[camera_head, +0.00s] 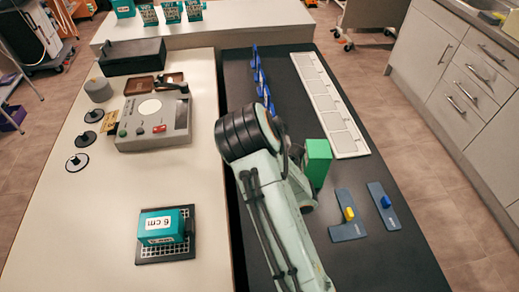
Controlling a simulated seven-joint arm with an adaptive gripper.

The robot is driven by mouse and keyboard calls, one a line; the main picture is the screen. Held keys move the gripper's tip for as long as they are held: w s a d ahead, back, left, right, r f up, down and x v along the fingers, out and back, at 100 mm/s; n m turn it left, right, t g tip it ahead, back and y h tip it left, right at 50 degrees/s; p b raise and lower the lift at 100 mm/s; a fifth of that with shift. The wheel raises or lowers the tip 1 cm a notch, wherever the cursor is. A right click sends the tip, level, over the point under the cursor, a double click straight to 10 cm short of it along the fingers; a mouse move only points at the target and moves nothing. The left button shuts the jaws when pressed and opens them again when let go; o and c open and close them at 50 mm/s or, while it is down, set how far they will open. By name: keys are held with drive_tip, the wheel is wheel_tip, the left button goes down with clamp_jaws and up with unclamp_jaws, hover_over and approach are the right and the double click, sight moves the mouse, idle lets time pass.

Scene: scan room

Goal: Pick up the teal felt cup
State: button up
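A teal box-shaped thing (160,227) with white "6 cm" labels sits on a black grid plate (188,254) on the pale table at lower left. I cannot tell which of these, if any, is the felt cup. My arm rises from the bottom middle over the dark table. My gripper cannot be made out; the arm seems to hide it.
A green block (317,162) stands close right of my arm on the dark table (385,258). Blue pieces (262,82), a white slotted strip (330,105) and two blue-grey plates (347,230) lie around. A grey device (155,122) occupies the left table. The pale table's middle is clear.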

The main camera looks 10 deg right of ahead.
drive_tip(key=s+f+n+g, duration=0.1)
drive_tip(key=f, duration=0.3)
drive_tip(key=s+f+n+g, duration=0.1)
drive_tip(key=s+f, duration=0.1)
drive_tip(key=f, duration=0.3)
drive_tip(key=s+f+n+g+y, duration=0.1)
drive_tip(key=s+f, duration=0.1)
drive_tip(key=f, duration=0.3)
drive_tip(key=shift+s+a+f+g, duration=0.15)
drive_tip(key=shift+s+g, duration=0.1)
drive_tip(key=shift+g, duration=0.05)
drive_tip(key=shift+a+f, duration=0.2)
drive_tip(key=shift+w+f, duration=0.4)
drive_tip(key=shift+w, duration=0.7)
drive_tip(key=shift+f, duration=0.35)
drive_tip(key=shift+w+f, duration=0.15)
drive_tip(key=shift+w, duration=0.8)
drive_tip(key=shift+x, duration=1.15)
drive_tip(key=shift+a, duration=0.1)
drive_tip(key=shift+c, duration=0.3)
